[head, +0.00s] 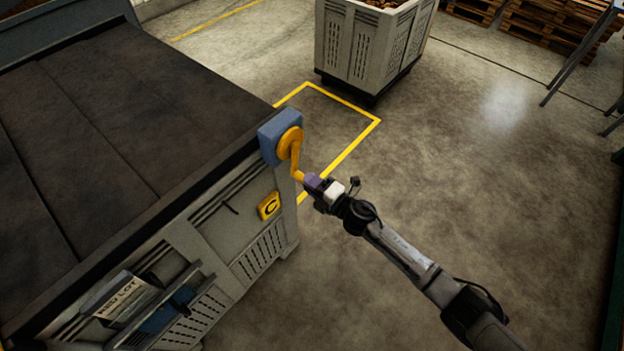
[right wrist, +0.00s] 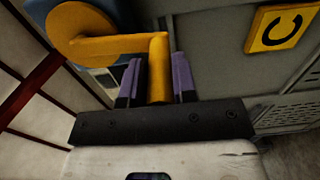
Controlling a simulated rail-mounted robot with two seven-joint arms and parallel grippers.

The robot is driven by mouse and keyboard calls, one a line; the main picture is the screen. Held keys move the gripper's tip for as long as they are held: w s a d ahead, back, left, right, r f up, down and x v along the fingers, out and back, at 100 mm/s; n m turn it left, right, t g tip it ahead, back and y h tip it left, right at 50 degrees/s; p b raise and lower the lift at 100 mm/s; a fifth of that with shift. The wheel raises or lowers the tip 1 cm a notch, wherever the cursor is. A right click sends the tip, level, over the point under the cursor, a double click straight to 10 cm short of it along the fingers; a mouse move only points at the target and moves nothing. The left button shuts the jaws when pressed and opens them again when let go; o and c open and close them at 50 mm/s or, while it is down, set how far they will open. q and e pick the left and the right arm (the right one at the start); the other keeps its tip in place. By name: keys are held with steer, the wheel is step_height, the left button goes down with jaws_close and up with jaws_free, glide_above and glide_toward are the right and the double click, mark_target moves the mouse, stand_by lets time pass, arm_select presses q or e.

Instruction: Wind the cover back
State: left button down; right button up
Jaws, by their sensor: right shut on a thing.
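The dark cover (head: 110,120) lies over the top of the grey grader box at the left of the head view. A yellow crank (head: 291,146) sits on a blue housing (head: 272,136) at the box's near right corner. My right gripper (head: 308,181) is shut on the crank's handle. In the right wrist view, the purple fingers stand on both sides of the yellow handle (right wrist: 158,72), and the crank's round hub (right wrist: 80,32) is at the upper left. My left gripper is not in view.
A labelled holder (head: 125,297) sticks out at the lower left. A grey crate (head: 365,45) of potatoes stands behind, near yellow floor lines.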

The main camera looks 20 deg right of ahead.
steer(key=s+a+r+p, duration=0.5)
steer(key=a+r+p, duration=0.2)
steer(key=r+p, duration=0.3)
steer(key=shift+a+p, duration=0.35)
steer(key=shift+p, duration=0.25)
stand_by(0.4)
